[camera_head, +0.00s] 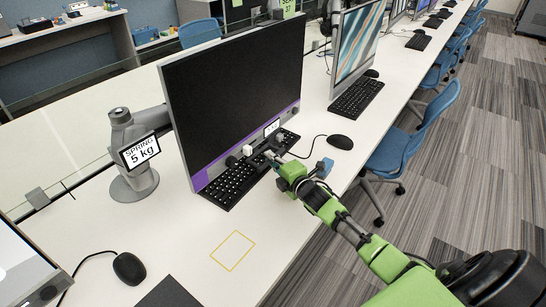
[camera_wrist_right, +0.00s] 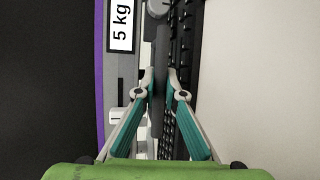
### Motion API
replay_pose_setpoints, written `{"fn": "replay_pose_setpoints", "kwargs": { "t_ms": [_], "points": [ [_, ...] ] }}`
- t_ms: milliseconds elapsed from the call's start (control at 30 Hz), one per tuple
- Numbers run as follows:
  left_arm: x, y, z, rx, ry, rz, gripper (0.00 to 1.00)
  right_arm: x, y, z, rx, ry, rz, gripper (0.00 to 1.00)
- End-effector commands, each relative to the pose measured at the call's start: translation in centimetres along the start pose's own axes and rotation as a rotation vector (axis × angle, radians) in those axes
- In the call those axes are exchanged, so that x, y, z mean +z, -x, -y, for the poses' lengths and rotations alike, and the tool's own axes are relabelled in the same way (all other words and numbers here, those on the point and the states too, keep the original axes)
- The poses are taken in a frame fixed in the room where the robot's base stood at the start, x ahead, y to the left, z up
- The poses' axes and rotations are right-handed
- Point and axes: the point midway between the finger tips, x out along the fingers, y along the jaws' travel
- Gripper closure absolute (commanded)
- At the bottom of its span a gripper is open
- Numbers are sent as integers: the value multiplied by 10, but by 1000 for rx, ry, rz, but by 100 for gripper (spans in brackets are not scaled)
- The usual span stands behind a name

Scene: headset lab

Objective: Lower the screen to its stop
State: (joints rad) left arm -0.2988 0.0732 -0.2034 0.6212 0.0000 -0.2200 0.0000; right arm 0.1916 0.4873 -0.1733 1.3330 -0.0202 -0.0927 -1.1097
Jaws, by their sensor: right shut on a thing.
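The screen (camera_head: 240,85) is a large black monitor with a purple strip and a grey lower bezel bearing a "5 kg" label (camera_head: 272,128). It is carried on a grey arm stand (camera_head: 135,165) labelled "SPRING 5 kg". Its lower edge is close above the black keyboard (camera_head: 228,188); the exact gap cannot be told. My right gripper (camera_head: 268,156) is at the lower bezel, shut on a dark grey handle bar. In the right wrist view the fingers (camera_wrist_right: 158,85) pinch this handle bar (camera_wrist_right: 161,50), with the screen (camera_wrist_right: 45,80) to its left. My left gripper is not in view.
A black mouse (camera_head: 340,142) lies right of the keyboard. A yellow outlined square (camera_head: 233,251) marks bare desk in front. Another monitor (camera_head: 357,45) and keyboard (camera_head: 356,97) stand behind right. A blue chair (camera_head: 415,135) is beside the desk edge.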

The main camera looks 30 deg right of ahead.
Motion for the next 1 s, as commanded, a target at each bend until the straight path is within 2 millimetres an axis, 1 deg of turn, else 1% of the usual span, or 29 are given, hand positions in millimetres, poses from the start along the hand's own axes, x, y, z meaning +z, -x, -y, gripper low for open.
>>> {"fn": "replay_pose_setpoints", "kwargs": {
  "t_ms": [33, 100, 300, 333, 400, 633, 767, 867, 1000],
  "points": [
    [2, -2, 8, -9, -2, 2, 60, -3, 1, 9, -12, 1, -3, 100],
    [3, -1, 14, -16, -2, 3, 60, -3, 1, 10, -13, 1, -3, 100],
    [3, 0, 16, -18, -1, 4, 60, -3, 1, 11, -17, 1, -4, 100],
    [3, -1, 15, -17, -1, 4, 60, -3, 1, 11, -17, 1, -4, 88],
    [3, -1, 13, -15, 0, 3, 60, -3, 2, 12, -18, 1, -3, 72],
    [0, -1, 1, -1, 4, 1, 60, -3, 1, 7, -9, 1, -3, 72],
    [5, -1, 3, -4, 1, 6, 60, -2, 2, 5, -7, 1, -3, 72],
    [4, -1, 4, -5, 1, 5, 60, -2, 7, 6, -7, 1, -3, 72],
    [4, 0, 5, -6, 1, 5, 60, -2, 24, 6, -7, 2, -4, 72]
  ]
}}
